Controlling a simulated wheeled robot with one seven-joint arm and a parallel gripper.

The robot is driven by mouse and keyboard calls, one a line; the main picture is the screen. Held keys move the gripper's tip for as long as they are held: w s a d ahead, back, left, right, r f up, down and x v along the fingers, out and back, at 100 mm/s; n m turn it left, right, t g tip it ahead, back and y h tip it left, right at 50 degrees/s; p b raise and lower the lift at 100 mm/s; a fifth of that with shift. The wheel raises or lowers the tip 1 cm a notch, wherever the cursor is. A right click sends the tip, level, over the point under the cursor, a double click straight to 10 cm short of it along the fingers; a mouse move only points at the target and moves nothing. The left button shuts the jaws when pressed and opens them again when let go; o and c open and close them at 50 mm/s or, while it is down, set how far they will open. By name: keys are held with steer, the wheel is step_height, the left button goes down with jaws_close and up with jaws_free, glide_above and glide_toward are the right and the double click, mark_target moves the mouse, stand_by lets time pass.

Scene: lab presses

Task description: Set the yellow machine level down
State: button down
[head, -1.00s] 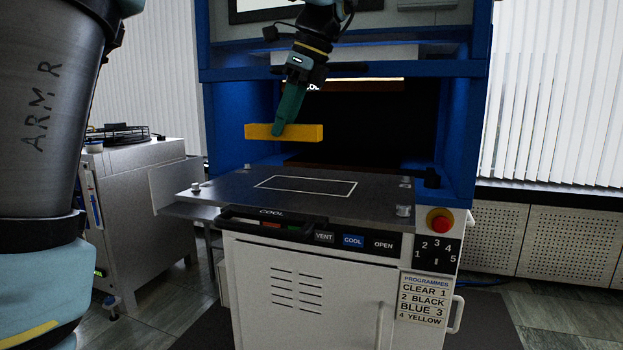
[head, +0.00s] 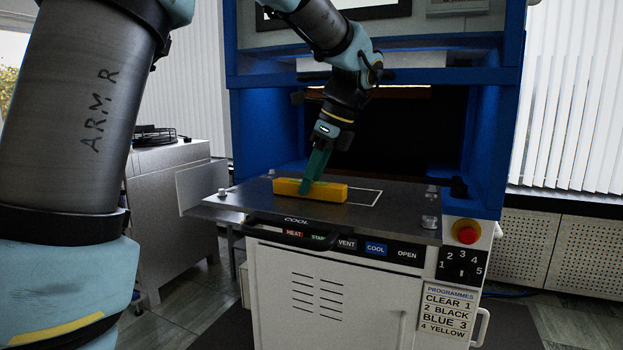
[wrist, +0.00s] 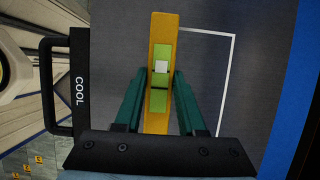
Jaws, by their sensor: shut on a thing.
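The yellow machine level (head: 335,193) is a yellow bar with a green vial, seen clearly in the wrist view (wrist: 158,25). My gripper (head: 308,184) is shut on it near its middle, with the green fingers (wrist: 158,85) on both its long sides. The level lies flat at or just above the dark metal plate (head: 395,217) of the press; I cannot tell whether it touches. A white outlined rectangle (head: 379,198) is marked on the plate. The level covers its left part in the head view.
Small metal posts (head: 429,222) stand at the plate's corners. A black handle marked COOL (wrist: 52,85) runs along the front edge. The press's blue frame (head: 490,150) and dark opening (head: 420,135) are behind. A red stop button (head: 466,232) is at the front right.

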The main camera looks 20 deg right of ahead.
steer(key=shift+f, duration=0.1)
steer(key=c, duration=0.5)
jaws_free()
steer(key=v, duration=1.2)
steer(key=shift+b, duration=0.35)
steer(key=shift+a, duration=0.1)
